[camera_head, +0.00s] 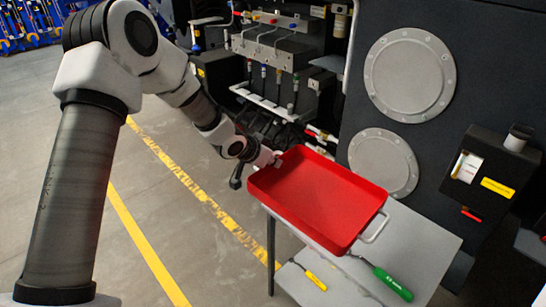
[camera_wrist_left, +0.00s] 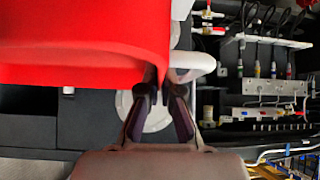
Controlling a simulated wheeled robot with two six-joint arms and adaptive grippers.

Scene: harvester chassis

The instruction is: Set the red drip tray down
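The red drip tray (camera_head: 318,196) is level and empty, over the left part of a light grey table (camera_head: 425,240). I cannot tell whether its underside touches the tabletop. A pale handle (camera_head: 376,228) shows on its near right side. My left gripper (camera_head: 275,160) is at the tray's far left end. In the left wrist view the fingers (camera_wrist_left: 161,92) are closed in at the tray's red wall (camera_wrist_left: 90,74) and pale handle (camera_wrist_left: 197,64), gripping there; the tips are partly hidden. My right gripper is not in view.
Behind stand a dark chassis panel with round covers (camera_head: 409,75) and a valve block with hoses (camera_head: 275,40). Open floor lies left.

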